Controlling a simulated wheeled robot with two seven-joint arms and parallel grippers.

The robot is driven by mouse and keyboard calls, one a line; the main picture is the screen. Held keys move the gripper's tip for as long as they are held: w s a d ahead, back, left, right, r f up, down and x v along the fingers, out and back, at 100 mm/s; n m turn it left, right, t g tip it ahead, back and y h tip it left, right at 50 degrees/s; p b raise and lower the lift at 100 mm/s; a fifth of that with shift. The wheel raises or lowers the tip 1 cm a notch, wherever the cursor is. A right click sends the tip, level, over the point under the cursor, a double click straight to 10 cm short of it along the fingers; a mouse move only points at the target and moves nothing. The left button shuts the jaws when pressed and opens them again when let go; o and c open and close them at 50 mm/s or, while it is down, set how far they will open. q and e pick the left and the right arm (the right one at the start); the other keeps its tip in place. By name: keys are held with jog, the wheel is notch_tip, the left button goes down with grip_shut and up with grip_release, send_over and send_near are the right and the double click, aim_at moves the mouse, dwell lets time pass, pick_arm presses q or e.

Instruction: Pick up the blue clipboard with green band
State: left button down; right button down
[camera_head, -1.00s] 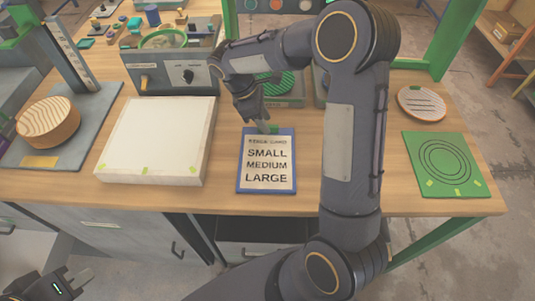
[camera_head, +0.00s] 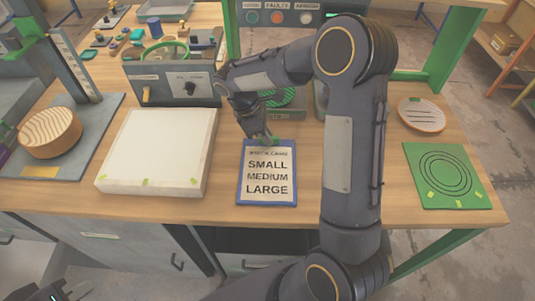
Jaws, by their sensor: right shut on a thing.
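The blue clipboard (camera_head: 267,201) is in the middle of the table, near its front edge. It bears a light card reading SMALL, MEDIUM, LARGE. A bit of green shows at its top edge, partly covered by my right gripper. My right gripper (camera_head: 262,140) reaches down from above and is shut on the top edge of the clipboard. I cannot tell whether the clipboard is clear of the table. My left gripper (camera_head: 72,293) is low at the bottom left corner, away from the table top and mostly cut off by the frame.
A white slab (camera_head: 156,150) lies left of the clipboard. A grey control box (camera_head: 172,87) stands behind it. A round wooden block (camera_head: 50,133) is at far left. A green mat (camera_head: 447,175) and a striped disc (camera_head: 421,114) are at right.

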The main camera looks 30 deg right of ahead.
jog(key=shift+r, duration=0.15)
jog(key=shift+r, duration=0.2)
notch_tip(320, 180, up, 2)
jog(key=shift+w+r, duration=0.1)
jog(key=s+a+r, duration=0.2)
jog(key=a+r, duration=0.8)
jog(key=a, duration=0.4)
jog(key=shift+b, duration=0.4)
